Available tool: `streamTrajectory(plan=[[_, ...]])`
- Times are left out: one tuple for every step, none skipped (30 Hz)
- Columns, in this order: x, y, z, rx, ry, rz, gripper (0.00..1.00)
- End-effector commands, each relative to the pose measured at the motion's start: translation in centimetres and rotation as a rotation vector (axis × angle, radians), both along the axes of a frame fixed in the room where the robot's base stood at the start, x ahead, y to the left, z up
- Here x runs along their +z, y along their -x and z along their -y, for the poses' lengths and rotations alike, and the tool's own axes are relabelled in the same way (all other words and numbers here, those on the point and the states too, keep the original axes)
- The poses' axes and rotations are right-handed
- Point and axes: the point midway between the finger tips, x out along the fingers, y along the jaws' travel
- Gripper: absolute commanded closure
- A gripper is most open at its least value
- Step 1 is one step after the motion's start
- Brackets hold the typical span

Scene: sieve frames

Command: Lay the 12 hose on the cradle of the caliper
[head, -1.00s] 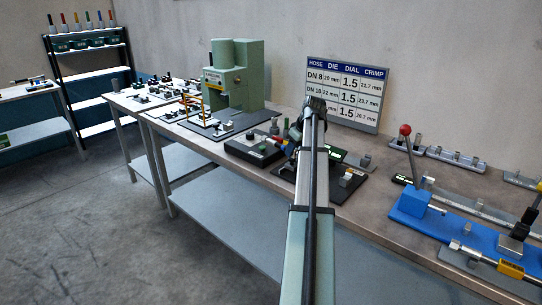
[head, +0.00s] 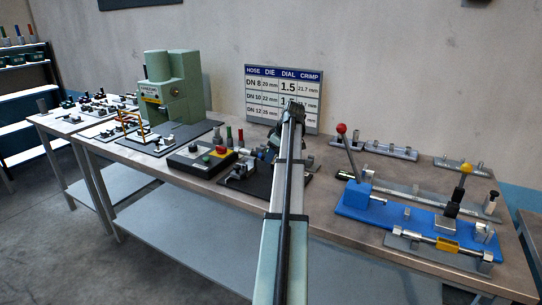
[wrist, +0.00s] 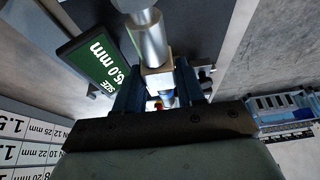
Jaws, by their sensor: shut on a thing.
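In the wrist view my gripper (wrist: 159,82) is shut on a pale block-like part in line with a silver cylinder (wrist: 151,38). I take this for the 12 hose, but no label on it shows. The caliper's green display (wrist: 96,58) reads SIZE and "5.0 mm", with any first digit hidden. It stands beside the silver cylinder. I cannot tell whether the cylinder touches the cradle, which is hidden. In the head view my gripper and arm cover part of the caliper's dark base (head: 258,185).
A chart (head: 284,97) stands at the back of the bench. A green press (head: 172,88) and a control box (head: 200,158) are to the left. A blue fixture (head: 400,215) with a red-knobbed lever (head: 342,129) is to the right. Bare bench top (head: 320,185) lies between.

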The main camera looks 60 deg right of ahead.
Motion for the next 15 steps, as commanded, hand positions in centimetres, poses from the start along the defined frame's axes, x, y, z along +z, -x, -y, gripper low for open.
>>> streamTrajectory(plan=[[0.0,0.0,0.0,0.000,0.001,0.004,1.00],[0.0,0.0,0.0,0.000,0.001,0.006,1.00],[0.1,0.1,0.0,0.000,0.001,0.012,1.00],[0.0,0.0,0.0,0.000,0.001,0.013,1.00],[0.0,0.0,0.0,0.000,0.001,0.012,1.00],[-0.2,0.0,0.0,0.000,0.001,0.012,1.00],[-0.3,0.0,0.0,0.000,0.001,0.012,1.00],[-0.4,0.0,0.0,0.000,0.001,0.012,1.00],[-0.5,0.0,0.0,0.000,0.001,0.012,1.00],[-0.7,0.0,0.0,0.000,0.001,0.012,1.00],[-0.8,0.0,0.0,0.000,0.001,0.012,1.00],[-1.1,0.0,0.0,0.000,0.001,0.012,1.00],[-1.2,0.0,0.0,0.000,0.001,0.011,1.00],[-1.4,0.0,0.0,0.000,0.000,0.011,1.00],[-1.7,0.0,-0.1,0.000,0.000,0.011,1.00]])
